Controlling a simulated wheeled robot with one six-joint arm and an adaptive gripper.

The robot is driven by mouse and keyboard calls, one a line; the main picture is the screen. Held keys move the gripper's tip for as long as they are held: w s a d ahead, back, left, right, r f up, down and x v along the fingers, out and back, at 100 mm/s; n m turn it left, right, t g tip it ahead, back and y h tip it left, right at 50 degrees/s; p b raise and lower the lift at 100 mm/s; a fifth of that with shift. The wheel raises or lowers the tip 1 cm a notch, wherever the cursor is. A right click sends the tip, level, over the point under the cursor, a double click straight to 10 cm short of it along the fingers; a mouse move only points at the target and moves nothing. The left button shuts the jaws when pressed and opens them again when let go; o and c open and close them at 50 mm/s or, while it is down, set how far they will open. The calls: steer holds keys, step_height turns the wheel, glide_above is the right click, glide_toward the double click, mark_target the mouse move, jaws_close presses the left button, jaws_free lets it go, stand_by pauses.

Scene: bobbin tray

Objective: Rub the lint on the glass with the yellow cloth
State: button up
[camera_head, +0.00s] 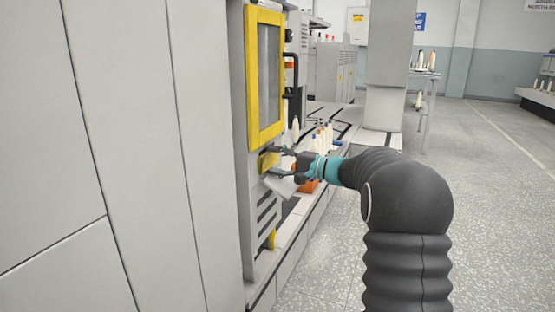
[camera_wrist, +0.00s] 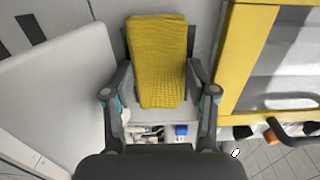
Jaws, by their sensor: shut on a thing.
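The yellow cloth (camera_wrist: 158,60) is a folded, ribbed piece between the two fingers of my gripper (camera_wrist: 160,78) in the wrist view. In the head view the cloth (camera_head: 267,161) shows small at the tip of my gripper (camera_head: 278,163), close to the machine's front panel. My gripper is shut on the cloth. The glass (camera_head: 268,75) is a grey upright pane in a yellow frame, above the gripper in the head view. In the wrist view part of the glass (camera_wrist: 288,60) shows at the right, apart from the cloth. I cannot make out lint on it.
The yellow frame (camera_head: 252,85) has a dark handle (camera_head: 292,75) on its right side. A tilted grey panel (camera_head: 279,186) lies just below my gripper. White cones (camera_head: 322,138) stand on the ledge behind, with an orange thing (camera_head: 307,186) nearby.

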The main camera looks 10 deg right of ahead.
mark_target(267, 166)
steer(key=shift+s+a, duration=0.7)
steer(key=shift+s, duration=0.15)
steer(key=shift+s+a, duration=0.65)
steer(key=shift+s, duration=0.2)
steer(key=shift+v, duration=3)
steer(key=shift+d, duration=0.1)
steer(key=shift+v, duration=1.45)
